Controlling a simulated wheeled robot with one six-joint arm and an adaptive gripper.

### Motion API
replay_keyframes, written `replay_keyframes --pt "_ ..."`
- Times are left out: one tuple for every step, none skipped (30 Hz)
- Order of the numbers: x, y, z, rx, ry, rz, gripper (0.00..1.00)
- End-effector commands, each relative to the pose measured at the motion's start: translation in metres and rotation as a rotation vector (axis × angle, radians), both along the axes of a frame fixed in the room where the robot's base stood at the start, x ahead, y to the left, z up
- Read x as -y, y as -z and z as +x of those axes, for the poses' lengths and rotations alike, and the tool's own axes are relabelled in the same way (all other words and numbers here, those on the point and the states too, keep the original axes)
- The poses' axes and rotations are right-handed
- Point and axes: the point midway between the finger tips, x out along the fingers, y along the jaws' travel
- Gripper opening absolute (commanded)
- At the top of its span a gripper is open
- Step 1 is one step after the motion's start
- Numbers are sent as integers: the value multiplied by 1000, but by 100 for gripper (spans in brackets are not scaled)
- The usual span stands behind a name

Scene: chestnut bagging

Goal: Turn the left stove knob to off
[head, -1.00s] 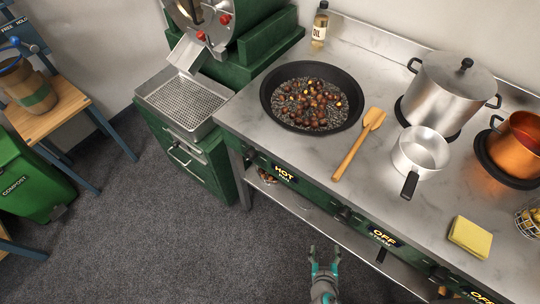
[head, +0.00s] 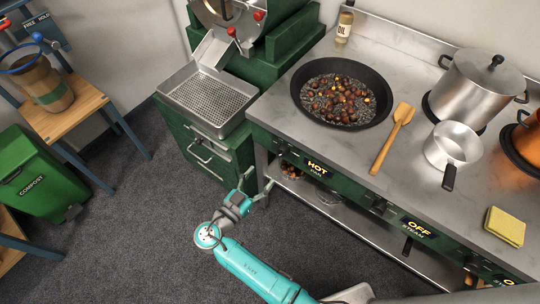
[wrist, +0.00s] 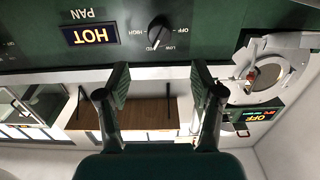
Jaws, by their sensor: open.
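The left stove knob (wrist: 158,32) is black and round with a pale pointer mark, on the green front panel beside the lit "HOT PAN" display (wrist: 90,35), which also shows in the head view (head: 317,167). Upside-down labels ring the knob in the wrist view; the exact setting is hard to read. My gripper (wrist: 160,78) is open and empty, its fingertips apart with the knob above the gap between them in the picture and not touching it. In the head view my gripper (head: 257,183) is at the stove's left front corner; the knob is hard to make out there.
A pan of chestnuts (head: 341,93), a wooden spatula (head: 392,138), a small saucepan (head: 452,150) and a large pot (head: 480,88) sit on the stovetop. An "OFF STEAM" display (head: 418,229) is farther right. A perforated tray (head: 207,98) is left of the stove. The floor in front is clear.

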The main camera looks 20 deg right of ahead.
Motion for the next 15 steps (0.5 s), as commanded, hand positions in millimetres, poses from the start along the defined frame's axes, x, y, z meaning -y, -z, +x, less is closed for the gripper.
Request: replay_keyframes --pt "4 0 2 1 3 -1 67" --pt "6 0 4 0 4 0 67" --pt "10 0 6 -1 3 -1 67" --pt "14 0 9 -1 3 -1 67" --pt "18 0 11 -1 5 0 67" --pt "23 1 15 -2 4 0 67" --pt "28 0 18 -2 5 0 67" --pt "33 1 22 -2 5 0 67" --pt "38 1 26 -2 4 0 67" --pt "43 1 29 -2 5 0 67" --pt "47 1 32 -3 4 0 67" --pt "53 1 36 -4 5 0 67" --pt "57 1 39 -4 4 0 67" --pt "61 1 42 -4 3 0 67" --pt "66 1 46 -4 4 0 67"
